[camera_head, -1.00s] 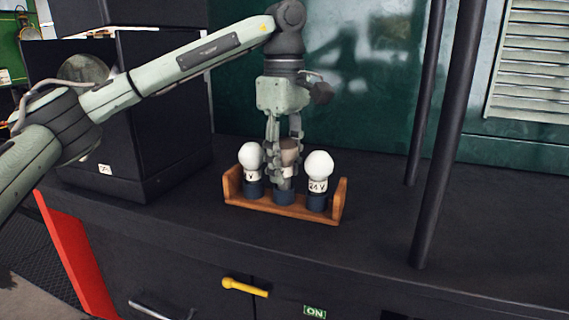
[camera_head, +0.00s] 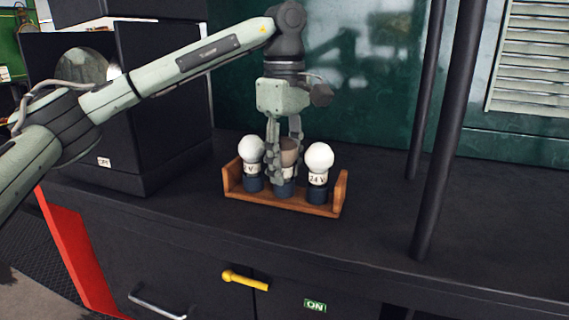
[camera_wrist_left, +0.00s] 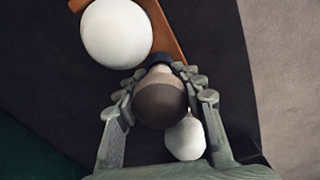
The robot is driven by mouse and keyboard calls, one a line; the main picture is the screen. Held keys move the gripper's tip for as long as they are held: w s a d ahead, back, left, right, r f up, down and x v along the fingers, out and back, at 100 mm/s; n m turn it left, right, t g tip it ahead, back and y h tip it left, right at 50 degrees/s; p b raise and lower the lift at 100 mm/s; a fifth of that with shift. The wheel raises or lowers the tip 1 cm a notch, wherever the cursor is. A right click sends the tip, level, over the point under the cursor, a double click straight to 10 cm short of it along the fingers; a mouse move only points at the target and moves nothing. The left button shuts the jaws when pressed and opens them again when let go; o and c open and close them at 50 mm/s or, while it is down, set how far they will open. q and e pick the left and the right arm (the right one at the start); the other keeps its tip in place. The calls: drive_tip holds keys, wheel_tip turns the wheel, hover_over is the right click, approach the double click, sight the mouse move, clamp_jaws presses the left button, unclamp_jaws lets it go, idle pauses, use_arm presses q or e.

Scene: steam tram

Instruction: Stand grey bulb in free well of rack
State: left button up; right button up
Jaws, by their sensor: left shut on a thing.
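The grey bulb (camera_head: 289,152) is brownish grey and upright, at the middle well of the wooden rack (camera_head: 283,204). My left gripper (camera_head: 285,165) is above the rack, pointing down, and shut on the grey bulb. In the left wrist view the grey bulb (camera_wrist_left: 160,102) sits between the fingers of the left gripper (camera_wrist_left: 161,100). Its base is at or in the dark blue middle well (camera_head: 284,188); fingers partly hide it, so I cannot tell how deep it sits. My right gripper is not in view.
White bulbs stand in the left well (camera_head: 251,149) and right well (camera_head: 319,156), close to my fingers. A black box (camera_head: 120,130) stands left of the rack. Dark poles (camera_head: 440,150) rise at right. The dark ledge between rack and poles is clear.

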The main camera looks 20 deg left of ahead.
sight(285, 139)
use_arm(q)
drive_tip(key=shift+f, duration=0.1)
drive_tip(key=o, duration=1.8)
drive_tip(key=shift+c, duration=0.2)
drive_tip(key=shift+r+p, duration=0.95)
drive_tip(key=shift+r, duration=2.1)
